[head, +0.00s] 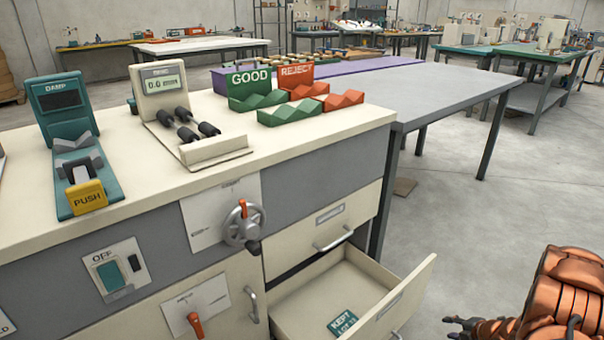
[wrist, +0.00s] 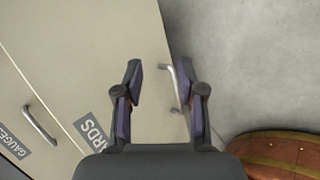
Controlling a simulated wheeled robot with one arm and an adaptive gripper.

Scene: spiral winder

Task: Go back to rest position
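My gripper (head: 468,325) is at the lower right of the head view, to the right of the open drawer (head: 409,283), partly cut off by the frame edge. In the wrist view my gripper (wrist: 160,72) is open, with its two dark fingers apart and no object held. A metal handle (wrist: 175,85) shows near the right finger. I cannot tell how far it is from the finger. A cream panel with a label ending in "RDS" (wrist: 96,131) and a "GAUGES" label (wrist: 15,142) lies to the left. My copper arm fills the head view's lower right corner.
The lower drawer stands out from the bench with a green "KEPT" card (head: 343,323) inside. The crank wheel (head: 242,227) and red lever (head: 195,325) stick out of the bench front. A grey table (head: 440,90) stands behind. The floor (head: 500,210) to the right is clear.

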